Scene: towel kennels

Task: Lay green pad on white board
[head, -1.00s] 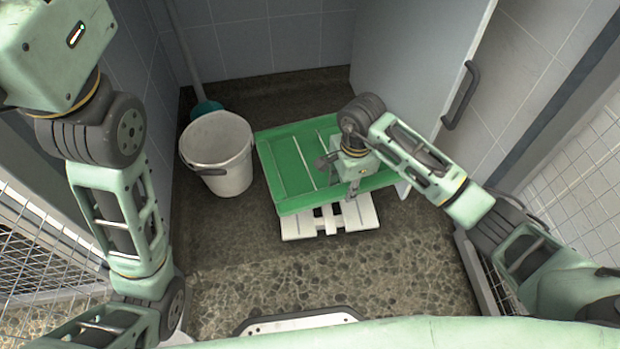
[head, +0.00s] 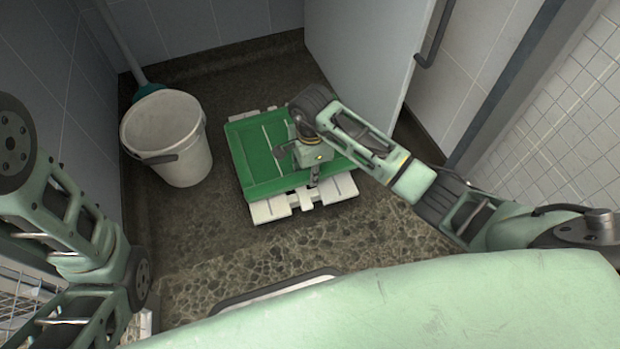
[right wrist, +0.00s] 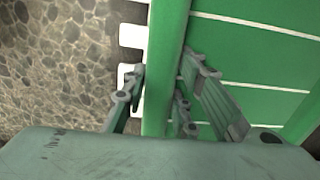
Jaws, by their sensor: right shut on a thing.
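The green pad (head: 258,166), with thin white lines across it, lies over the white slatted board (head: 268,209) on the floor. White slat ends show past its front edge and at its back edge. My right gripper (head: 312,182) is at the pad's front edge, shut on it. In the right wrist view the fingers (right wrist: 158,95) stand on either side of the pad's raised green rim (right wrist: 166,60), with white slats (right wrist: 132,38) beside it. Whether the pad rests fully on the board under my gripper is hidden. My left gripper is outside the view; only its arm shows at left.
A white bucket (head: 178,140) stands left of the board, with a teal-headed pole (head: 125,48) behind it. A pale door panel (head: 365,50) with a dark handle (head: 436,32) stands at the back right. The pebbled floor (head: 225,262) in front is clear.

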